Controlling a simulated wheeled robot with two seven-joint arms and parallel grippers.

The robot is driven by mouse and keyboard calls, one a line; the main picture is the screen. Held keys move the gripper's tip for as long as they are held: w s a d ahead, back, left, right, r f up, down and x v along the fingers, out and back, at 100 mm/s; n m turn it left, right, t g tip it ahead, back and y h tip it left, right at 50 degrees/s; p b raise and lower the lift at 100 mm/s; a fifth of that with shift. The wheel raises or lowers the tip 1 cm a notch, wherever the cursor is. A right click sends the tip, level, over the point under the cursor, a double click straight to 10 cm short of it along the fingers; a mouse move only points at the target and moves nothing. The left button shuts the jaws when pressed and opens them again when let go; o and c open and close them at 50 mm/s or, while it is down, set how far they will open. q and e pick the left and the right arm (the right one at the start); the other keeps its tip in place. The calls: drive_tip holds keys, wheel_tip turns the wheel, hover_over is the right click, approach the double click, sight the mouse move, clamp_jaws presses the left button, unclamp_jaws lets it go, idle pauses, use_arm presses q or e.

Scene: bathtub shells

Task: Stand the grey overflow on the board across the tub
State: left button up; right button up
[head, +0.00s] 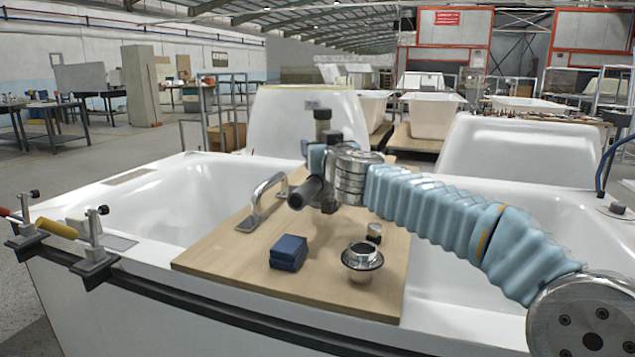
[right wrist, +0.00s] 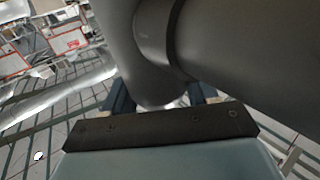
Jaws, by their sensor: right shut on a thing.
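The grey overflow (head: 305,193) is a dark grey pipe piece with an open end toward me, over the back middle of the wooden board (head: 222,256) lying across the white tub. My right gripper (head: 316,160) comes in from the right and is shut on the overflow. In the right wrist view the overflow's grey pipe (right wrist: 225,45) fills the upper right, between the blue fingers (right wrist: 160,104). The wrist hides part of the overflow in the head view, and I cannot tell whether its foot touches the board. My left gripper is not in view.
On the board are a chrome grab handle (head: 262,203), a blue block (head: 288,252), a chrome drain fitting (head: 362,257) and a small dark-topped cylinder (head: 374,232). Clamps (head: 95,250) sit on the tub's left front rim. The board's front left is bare.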

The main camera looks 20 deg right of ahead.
sight(314, 184)
drive_tip(key=f+b, duration=0.2)
drive_tip(key=f, duration=0.1)
drive_tip(key=w+f+b, duration=0.1)
drive_tip(key=shift+a+f, duration=0.25)
drive_tip(key=shift+a, duration=0.05)
drive_tip(key=shift+r, duration=0.15)
drive_tip(key=o, duration=1.5)
drive_tip(key=shift+s, duration=0.15)
drive_tip(key=s, duration=0.7)
drive_tip(key=shift+s, duration=0.15)
